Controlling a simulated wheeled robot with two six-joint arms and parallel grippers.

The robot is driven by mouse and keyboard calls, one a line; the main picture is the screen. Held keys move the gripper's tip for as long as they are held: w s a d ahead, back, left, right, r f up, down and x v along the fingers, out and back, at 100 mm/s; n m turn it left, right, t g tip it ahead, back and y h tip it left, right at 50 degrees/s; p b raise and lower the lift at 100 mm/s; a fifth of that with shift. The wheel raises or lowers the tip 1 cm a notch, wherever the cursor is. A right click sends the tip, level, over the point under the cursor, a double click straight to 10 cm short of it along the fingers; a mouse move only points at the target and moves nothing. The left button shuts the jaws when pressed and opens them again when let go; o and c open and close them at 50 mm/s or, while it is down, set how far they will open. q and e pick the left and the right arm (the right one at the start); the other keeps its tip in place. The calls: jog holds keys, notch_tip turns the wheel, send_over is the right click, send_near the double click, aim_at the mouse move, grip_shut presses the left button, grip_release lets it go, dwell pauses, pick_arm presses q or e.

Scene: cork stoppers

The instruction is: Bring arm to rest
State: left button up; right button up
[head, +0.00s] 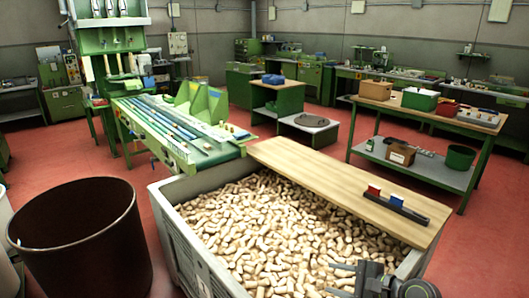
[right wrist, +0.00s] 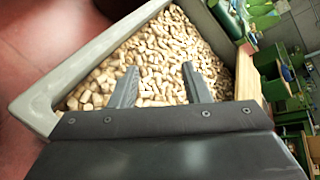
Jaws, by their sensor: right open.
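My right gripper (head: 343,278) shows at the bottom right of the head view, over the near right part of the cork bin. In the right wrist view its two fingers (right wrist: 160,85) stand apart with nothing between them, and cork stoppers lie beyond them. The cork stoppers (head: 270,230) fill the large grey bin (head: 168,222). The bin's rim also shows in the right wrist view (right wrist: 75,70). My left gripper is in neither view.
A wooden board (head: 330,180) lies across the bin's far right side, bearing a dark rack (head: 397,207) with a red and a blue piece. A dark brown barrel (head: 75,240) stands at left. A green conveyor (head: 180,130) ends at the bin. Red floor (head: 50,155) is open behind.

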jog(key=s+d+r+m+t+h, duration=0.2)
jog(key=d+r+m+t, duration=0.35)
jog(key=m, duration=0.55)
jog(key=s+d+r+m+t+h, duration=0.25)
jog(key=r+m+t, duration=0.45)
jog(key=m, duration=0.4)
jog(key=s+d+f+m+g+h, duration=0.35)
jog(key=d+m+h, duration=0.2)
jog(key=m, duration=0.55)
jog(key=s+d+f+m+g+h, duration=0.2)
jog(key=s+d+f+m+h, duration=0.4)
jog(key=m, duration=0.5)
jog(key=s+a+f+m+g+y, duration=0.2)
jog(key=s+a+f+m+g, duration=0.3)
jog(key=s, duration=0.4)
jog(key=s+a+f+m+g+y, duration=0.2)
jog(key=s+f+m+g, duration=0.55)
jog(key=s, duration=0.25)
notch_tip(320, 180, down, 24)
jog(key=d+f, duration=0.1)
jog(key=s+a+f+g+y, duration=0.1)
jog(key=s+f+g, duration=0.1)
jog(key=s+f, duration=1.2)
notch_tip(320, 180, down, 2)
jog(key=shift+s+f, duration=0.1)
jog(key=shift+s, duration=0.25)
